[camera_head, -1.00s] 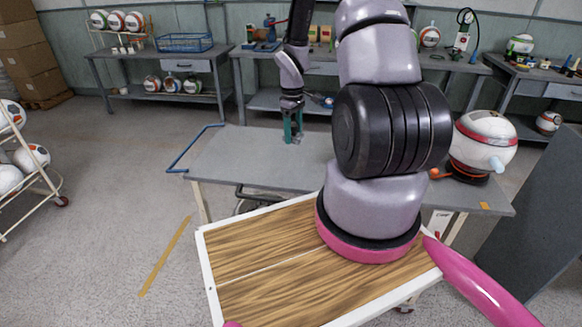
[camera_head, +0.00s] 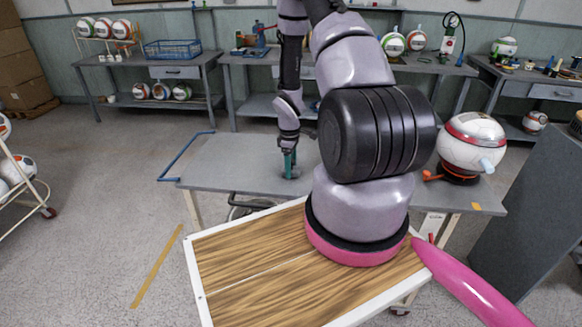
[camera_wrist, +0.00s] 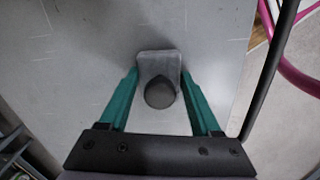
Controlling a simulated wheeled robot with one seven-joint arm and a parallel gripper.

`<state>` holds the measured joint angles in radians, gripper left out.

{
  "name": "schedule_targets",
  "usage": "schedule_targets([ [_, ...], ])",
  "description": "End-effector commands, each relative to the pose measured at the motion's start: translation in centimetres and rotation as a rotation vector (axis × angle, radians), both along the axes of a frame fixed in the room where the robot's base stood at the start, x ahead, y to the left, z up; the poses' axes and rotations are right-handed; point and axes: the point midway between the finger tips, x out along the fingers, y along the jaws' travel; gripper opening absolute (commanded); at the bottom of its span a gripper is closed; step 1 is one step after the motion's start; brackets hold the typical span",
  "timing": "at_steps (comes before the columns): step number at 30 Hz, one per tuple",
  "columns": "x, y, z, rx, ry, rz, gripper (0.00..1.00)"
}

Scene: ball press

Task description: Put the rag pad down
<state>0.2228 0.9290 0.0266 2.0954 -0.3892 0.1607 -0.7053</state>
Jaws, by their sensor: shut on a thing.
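My gripper (camera_head: 289,174) reaches down over the grey table in the middle. In the wrist view its green fingers (camera_wrist: 160,78) close on the sides of the rag pad (camera_wrist: 158,57), a small grey block with a dark round knob (camera_wrist: 160,92). The grey tabletop (camera_wrist: 75,60) lies directly below it. In the head view the pad is too small and too hidden by the fingers to make out. I cannot tell whether its underside touches the table.
A red and white ball in a holder (camera_head: 472,143) stands at the table's right end. A blue rail (camera_head: 186,155) runs along the left end. The tabletop (camera_head: 225,165) left of my gripper is clear. A wood-topped surface (camera_head: 250,275) is in front.

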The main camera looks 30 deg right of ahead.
Motion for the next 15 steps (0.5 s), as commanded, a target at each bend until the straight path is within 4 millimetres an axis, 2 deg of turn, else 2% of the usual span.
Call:
schedule_targets([
  [9,0.04,0.0,-0.25,-0.001,-0.001,0.0,0.04],
  [10,0.04,-0.01,-0.29,0.0,-0.001,0.0,0.68],
  [12,0.06,-0.01,-0.24,0.0,-0.001,0.0,0.95],
  [15,0.06,-0.01,-0.23,0.0,-0.001,0.0,0.95],
])
